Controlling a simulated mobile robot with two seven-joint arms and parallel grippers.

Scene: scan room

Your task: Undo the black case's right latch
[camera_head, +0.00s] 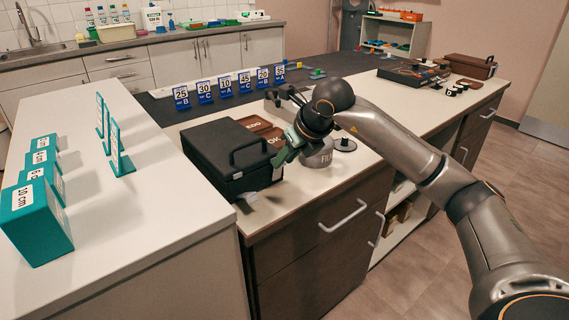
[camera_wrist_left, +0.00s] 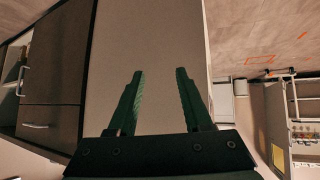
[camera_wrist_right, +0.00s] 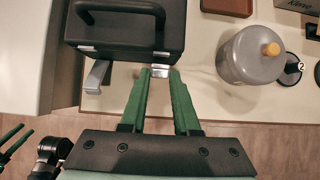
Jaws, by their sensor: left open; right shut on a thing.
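The black case (camera_head: 228,162) lies closed on the light worktop, its handle towards the front right. It also shows at the top of the right wrist view (camera_wrist_right: 125,32). Its right latch (camera_wrist_right: 160,70) is a small silver piece at the case's front edge, between my right fingertips. My right gripper (camera_wrist_right: 160,74) is shut on this latch, which the fingers partly cover. The left latch (camera_wrist_right: 97,76) is silver and sticks out from the case's front edge. My left gripper (camera_wrist_left: 160,74) is open and empty over a pale counter, away from the case.
Brown boxes (camera_head: 268,133) sit behind the case. Numbered blue signs (camera_head: 224,86) stand along the dark counter. Teal blocks (camera_head: 37,216) stand on the left white counter.

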